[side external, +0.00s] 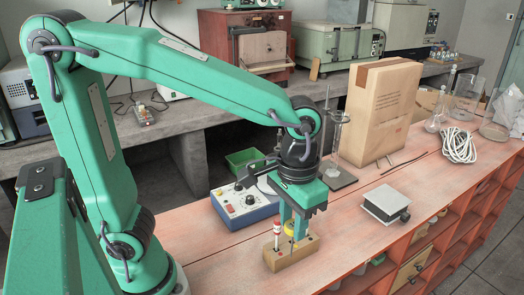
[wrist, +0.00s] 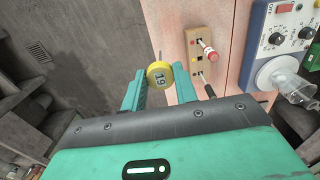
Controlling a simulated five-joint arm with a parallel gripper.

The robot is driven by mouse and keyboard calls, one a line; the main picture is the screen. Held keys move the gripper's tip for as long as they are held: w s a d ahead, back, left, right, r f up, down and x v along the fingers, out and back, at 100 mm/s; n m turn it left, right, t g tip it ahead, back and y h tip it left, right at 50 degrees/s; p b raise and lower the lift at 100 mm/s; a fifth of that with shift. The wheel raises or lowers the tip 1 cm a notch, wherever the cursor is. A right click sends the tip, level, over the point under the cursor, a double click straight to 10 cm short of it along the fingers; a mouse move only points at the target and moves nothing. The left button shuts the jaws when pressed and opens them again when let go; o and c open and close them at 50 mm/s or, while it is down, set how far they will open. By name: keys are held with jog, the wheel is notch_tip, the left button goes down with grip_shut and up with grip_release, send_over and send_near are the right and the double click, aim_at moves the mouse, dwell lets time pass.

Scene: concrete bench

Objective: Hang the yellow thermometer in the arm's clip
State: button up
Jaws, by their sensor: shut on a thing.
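The yellow thermometer (wrist: 160,75) has a round head with a small display and a thin stem. My gripper (wrist: 159,88) is shut on its head. In the side view my gripper (side external: 292,232) is pointing down over the block (side external: 290,255), and the yellow head (side external: 289,227) is partly covered by the fingers. I cannot tell how far the stem tip is from the block. I cannot make out the clip clearly.
A red-capped item (side external: 277,230) stands in the block, close to my gripper. A blue and white control box (side external: 245,205) with knobs stands behind. A stand with a glass cylinder (side external: 338,130) and a large carton (side external: 382,108) are further back. A grey box (side external: 386,203) lies right; bench between is clear.

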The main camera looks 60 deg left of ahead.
jog(key=shift+r, duration=2.2)
jog(key=shift+w, duration=0.1)
jog(key=shift+w+a+r+n, duration=0.1)
jog(key=shift+w+a+n, duration=0.25)
jog(key=shift+w, duration=0.15)
jog(key=w+a+r+n, duration=0.3)
jog(key=w+a+n, duration=0.3)
jog(key=w+a, duration=0.65)
jog(key=w+a+n, duration=0.2)
jog(key=a, duration=0.7)
jog(key=w+a+n, duration=0.2)
jog(key=a+n, duration=0.1)
jog(key=a, duration=0.6)
jog(key=shift+r, duration=0.45)
jog(key=shift+f, duration=0.1)
jog(key=shift+f, duration=1.45)
